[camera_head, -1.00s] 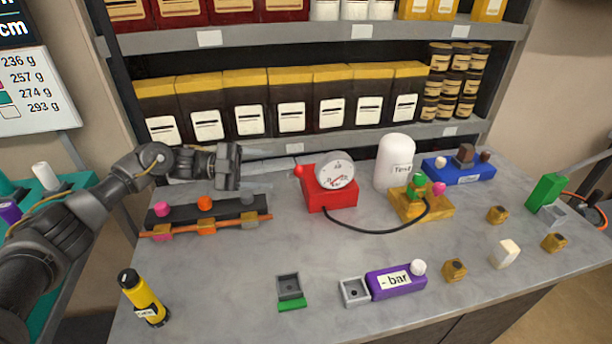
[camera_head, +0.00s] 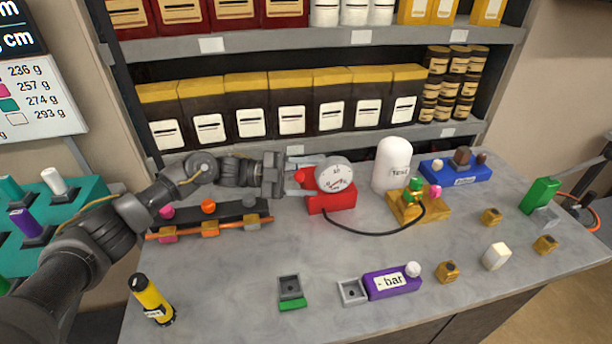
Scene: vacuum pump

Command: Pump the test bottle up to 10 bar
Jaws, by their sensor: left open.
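The red pump (camera_head: 330,201) stands mid-table with a round white gauge (camera_head: 333,177) on it and a small red knob (camera_head: 300,175) on its left side. A black hose runs from it to the yellow block (camera_head: 420,208), which carries green and pink knobs. The white test bottle (camera_head: 392,165) stands behind that block. My left gripper (camera_head: 298,182) is open at the pump's left side, its fingers around or just beside the red knob; I cannot tell whether they touch it. The gauge reading is too small to tell. My right gripper is not in view.
A dark rack (camera_head: 220,214) with coloured knobs lies below my left arm. A purple "- bar" block (camera_head: 392,282), a grey-green socket (camera_head: 290,290) and a yellow cylinder (camera_head: 152,299) lie in front. A blue block (camera_head: 456,169) sits back right. Shelves stand behind.

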